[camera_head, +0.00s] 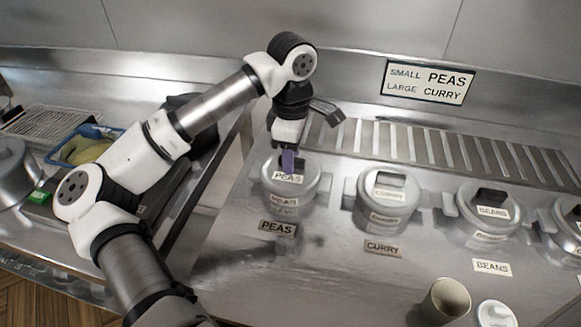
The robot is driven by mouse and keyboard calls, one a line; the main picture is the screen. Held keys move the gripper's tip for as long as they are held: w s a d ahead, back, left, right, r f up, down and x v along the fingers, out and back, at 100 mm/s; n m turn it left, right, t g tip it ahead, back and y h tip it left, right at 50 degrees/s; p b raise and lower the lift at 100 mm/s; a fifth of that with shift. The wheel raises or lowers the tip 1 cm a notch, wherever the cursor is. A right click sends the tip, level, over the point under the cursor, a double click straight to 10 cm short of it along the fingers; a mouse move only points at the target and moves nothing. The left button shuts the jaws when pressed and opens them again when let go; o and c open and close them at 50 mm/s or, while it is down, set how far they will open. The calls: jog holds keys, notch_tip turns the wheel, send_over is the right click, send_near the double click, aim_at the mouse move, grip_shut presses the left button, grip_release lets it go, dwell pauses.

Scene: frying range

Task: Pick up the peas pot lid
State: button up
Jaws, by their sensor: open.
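The peas pot (285,202) is a silver pot at the left end of a row of lidded pots, with a "PEAS" tag on the counter in front of it. Its silver lid (308,186) sits on the pot and has a handle labelled "PEAS" (289,178). My gripper (288,160) is directly above this lid, pointing down, with its fingertips at or just over the handle. It is open. Whether the fingers touch or straddle the handle cannot be told, as the gripper hides the back of it.
The curry pot (386,208) and beans pot (484,220) stand to the right, with another pot at the right edge. A slatted metal rack (430,148) runs behind them. A beige cup (446,300) and a white lidded container (496,315) stand at the front right. A blue-rimmed basket (85,147) is at left.

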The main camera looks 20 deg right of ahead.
jog(key=shift+c, duration=0.3)
grip_shut()
jog(key=shift+r, duration=0.1)
notch_tip(320, 180, up, 24)
jog(key=p, duration=0.3)
jog(key=shift+r+p, duration=0.2)
jog(key=shift+p, duration=0.15)
dwell(0.5)
